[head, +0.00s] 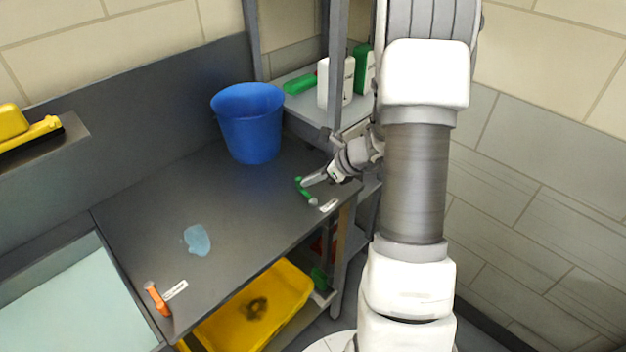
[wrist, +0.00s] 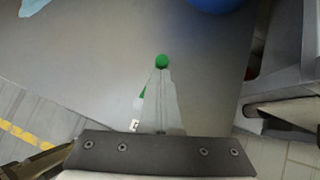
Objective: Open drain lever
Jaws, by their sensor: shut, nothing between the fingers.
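A green lever (head: 300,186) with a grey end sits at the right front corner of the grey counter, with a small white label beside it. An orange lever (head: 157,299) stands at the counter's front left, also beside a label. I cannot read either label, so I cannot tell which is the drain lever. My gripper (head: 306,183) is shut and empty at the green lever. In the wrist view its fingers (wrist: 161,78) cover most of the green lever, whose round green end (wrist: 162,61) shows past the tips. I cannot tell whether they touch.
A blue bucket (head: 252,130) stands at the back of the counter (head: 150,215). A light blue puddle or film (head: 197,240) lies mid-counter. A yellow tray (head: 275,295) is below. A shelf (head: 310,105) with white and green containers stands behind my gripper. A pale basin (head: 60,300) is at left.

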